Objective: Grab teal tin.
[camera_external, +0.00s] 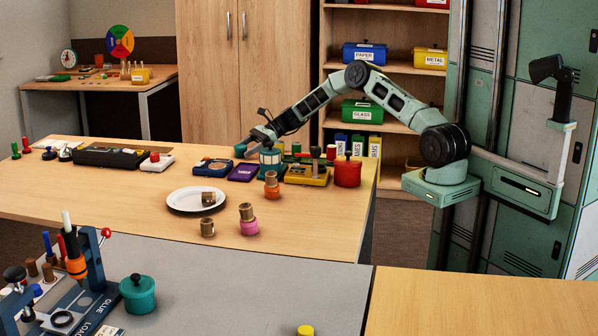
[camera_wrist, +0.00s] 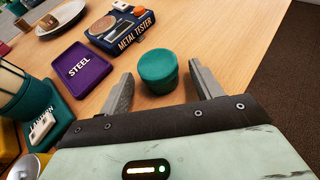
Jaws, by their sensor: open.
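The teal tin (camera_wrist: 158,74) is a short round tin with a lid, standing upright on the wooden table in the wrist view. My gripper (camera_wrist: 161,68) is open, with one finger on each side of the tin. Gaps show between the tin and both fingers, and the tin's near lower side is close to the gripper body. In the external view my gripper (camera_external: 255,139) is low over the far side of the table, and a small teal patch of the tin (camera_external: 240,151) shows below it.
A purple STEEL tray (camera_wrist: 82,68), a metal tester (camera_wrist: 122,28) and a teal lantern (camera_wrist: 14,98) stand left of the tin in the wrist view. Bare wood lies right of it. A teal pot (camera_external: 137,296) stands on the grey front table.

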